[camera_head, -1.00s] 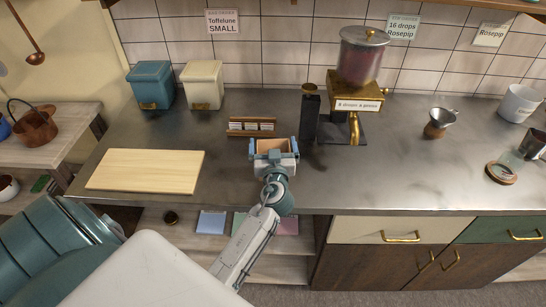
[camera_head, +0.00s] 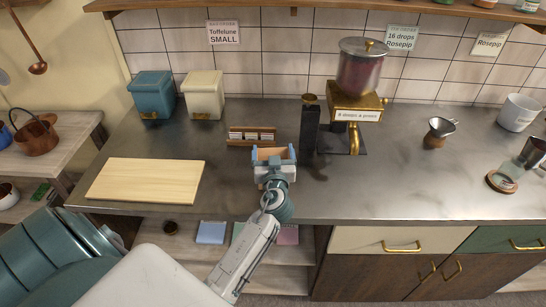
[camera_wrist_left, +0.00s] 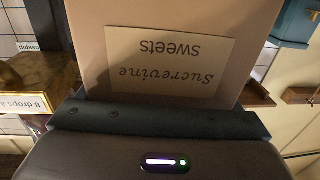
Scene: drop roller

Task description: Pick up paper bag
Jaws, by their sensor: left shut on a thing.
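The paper bag (camera_head: 268,153) shows in the head view as a small tan-brown shape between the blue-grey fingers of my left gripper (camera_head: 273,156). In the left wrist view the bag (camera_wrist_left: 90,75) is large and pale tan, with a cream label reading "Sucrevine sweets" upside down. My left gripper (camera_wrist_left: 160,120) is shut on it. The head view has the gripper over the front middle of the metal counter (camera_head: 350,190); I cannot tell the bag's height above it. The bag's lower part is hidden by the gripper. My right gripper is not in view.
A small wooden rack (camera_head: 251,136) stands just behind the bag. A dark cylinder (camera_head: 310,125) and the brass dispenser (camera_head: 357,95) stand right of it. A cutting board (camera_head: 145,180) lies left. Blue (camera_head: 152,95) and cream (camera_head: 204,95) canisters stand at the back.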

